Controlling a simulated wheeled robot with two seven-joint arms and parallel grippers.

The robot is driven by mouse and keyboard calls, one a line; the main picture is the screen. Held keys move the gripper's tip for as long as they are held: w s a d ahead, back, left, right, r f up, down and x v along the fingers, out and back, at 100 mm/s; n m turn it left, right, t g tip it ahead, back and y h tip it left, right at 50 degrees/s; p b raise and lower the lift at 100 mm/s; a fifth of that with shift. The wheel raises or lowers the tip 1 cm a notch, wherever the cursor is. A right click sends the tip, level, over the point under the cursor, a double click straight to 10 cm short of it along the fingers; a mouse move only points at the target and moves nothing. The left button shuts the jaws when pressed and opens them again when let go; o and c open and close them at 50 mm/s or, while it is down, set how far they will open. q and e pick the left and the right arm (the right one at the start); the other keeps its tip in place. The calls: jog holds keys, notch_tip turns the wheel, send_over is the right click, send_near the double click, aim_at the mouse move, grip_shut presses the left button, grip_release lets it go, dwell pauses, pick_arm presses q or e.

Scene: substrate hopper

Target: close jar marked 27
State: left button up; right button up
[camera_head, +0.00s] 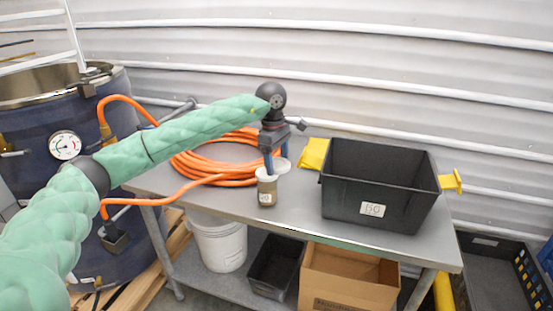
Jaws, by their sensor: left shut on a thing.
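A small jar (267,190) with brown contents and a pale label stands near the middle of the grey table. The marking on its label is too small to read. My right gripper is not in view.
A black bin (370,203) with yellow handles stands on the table (300,222) to the right. A coiled orange hose (205,170) lies to the left, running to a dark blue tank (25,125). A white bucket (218,245) and cardboard box (345,280) are below.

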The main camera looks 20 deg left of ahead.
pick_arm(q)
jog(key=m, duration=0.1)
jog(key=s+m, duration=0.1)
jog(key=m, duration=0.1)
jog(key=shift+s+d+f, duration=0.2)
jog(key=shift+d+f, duration=0.1)
jog(key=s+d+f+m+g+y, duration=0.1)
jog(key=s+f+m, duration=1.1)
jog(key=s+f, duration=0.5)
notch_tip(320, 180, down, 3)
jog(key=shift+s+d+r, duration=0.15)
jog(key=shift+s+d, duration=0.05)
jog(key=shift+d, duration=0.05)
jog(key=shift+d, duration=0.1)
